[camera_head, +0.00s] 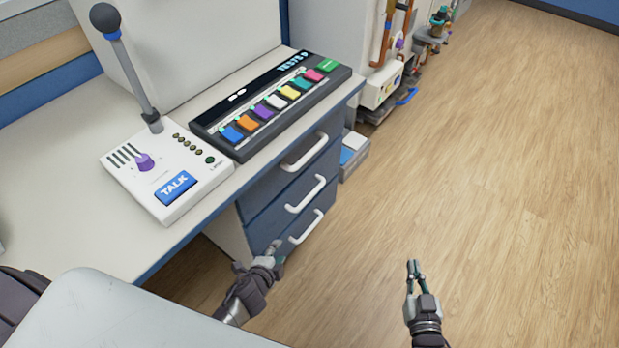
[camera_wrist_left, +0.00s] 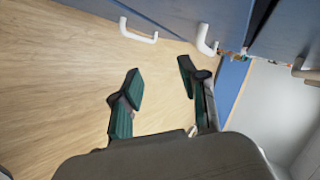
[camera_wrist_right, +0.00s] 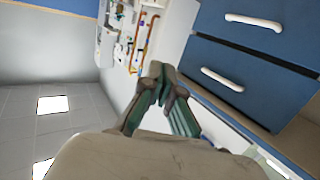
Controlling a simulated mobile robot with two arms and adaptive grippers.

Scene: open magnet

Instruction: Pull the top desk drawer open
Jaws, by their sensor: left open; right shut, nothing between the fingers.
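The blue desk drawer unit shows in the head view with three white handles stacked one above another. The top drawer (camera_head: 287,180) looks closed, and its white handle (camera_head: 304,152) is just under the desktop edge. My left gripper (camera_head: 274,250) is open and empty, low near the bottom handle (camera_head: 306,227) and well below the top one. In the left wrist view, its spread fingers (camera_wrist_left: 160,88) are apart from two white handles (camera_wrist_left: 140,34). My right gripper (camera_head: 414,264) is shut and empty over the floor, right of the drawers. In the right wrist view, its closed fingers (camera_wrist_right: 158,80) touch no handle.
The desktop (camera_head: 60,150) holds a white microphone console (camera_head: 190,190) with a TALK button and a dark panel of coloured keys (camera_head: 300,95). A grey bin (camera_head: 354,160) stands beyond the drawers. Equipment lines the back wall. The wooden floor (camera_head: 490,160) on the right is clear.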

